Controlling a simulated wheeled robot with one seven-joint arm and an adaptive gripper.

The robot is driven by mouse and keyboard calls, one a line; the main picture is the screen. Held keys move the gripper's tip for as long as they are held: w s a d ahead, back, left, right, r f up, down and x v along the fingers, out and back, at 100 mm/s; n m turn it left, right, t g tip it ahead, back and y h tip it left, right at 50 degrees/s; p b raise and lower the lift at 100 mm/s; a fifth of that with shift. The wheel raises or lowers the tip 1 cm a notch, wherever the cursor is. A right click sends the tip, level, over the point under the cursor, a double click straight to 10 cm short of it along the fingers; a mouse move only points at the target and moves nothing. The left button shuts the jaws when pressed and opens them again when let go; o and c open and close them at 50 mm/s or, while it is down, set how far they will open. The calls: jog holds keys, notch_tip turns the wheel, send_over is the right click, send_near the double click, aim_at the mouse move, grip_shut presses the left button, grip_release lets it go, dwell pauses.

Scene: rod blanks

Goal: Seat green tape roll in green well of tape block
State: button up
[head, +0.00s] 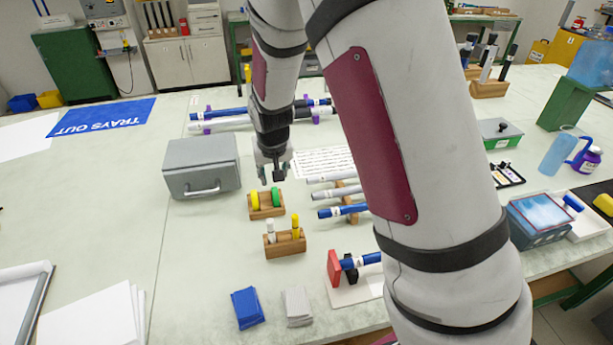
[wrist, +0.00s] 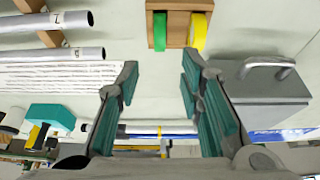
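The tape block (head: 266,213) is a small wooden holder on the table, below my gripper in the head view. The green tape roll (head: 276,197) stands upright at its right side, and a yellow tape roll (head: 254,200) stands at its left. In the wrist view the block (wrist: 179,5) is at the top edge, with the green roll (wrist: 160,31) left and the yellow roll (wrist: 198,32) right. How deep the green roll sits, and its well, cannot be seen. My gripper (head: 275,172) is open and empty, apart from the block; its teal-padded fingers (wrist: 160,78) are spread in the wrist view.
A grey metal box (head: 202,168) with a handle stands left of the block. A wooden holder with white and yellow pegs (head: 285,244) stands in front. Rods on a rack (head: 340,193) lie to the right. Bare table lies between box and block.

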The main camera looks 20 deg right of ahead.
jog(key=s+r+y, duration=0.1)
jog(key=s+r, duration=1.3)
jog(key=r, duration=0.3)
jog(key=s+r+n, duration=0.1)
jog(key=s+r, duration=0.1)
jog(key=s, duration=0.7)
jog(key=s+d+r+n, duration=0.1)
jog(key=s+r, duration=0.2)
jog(key=s, duration=0.6)
jog(key=shift+d+r+t, duration=0.15)
jog(key=shift+t, duration=0.15)
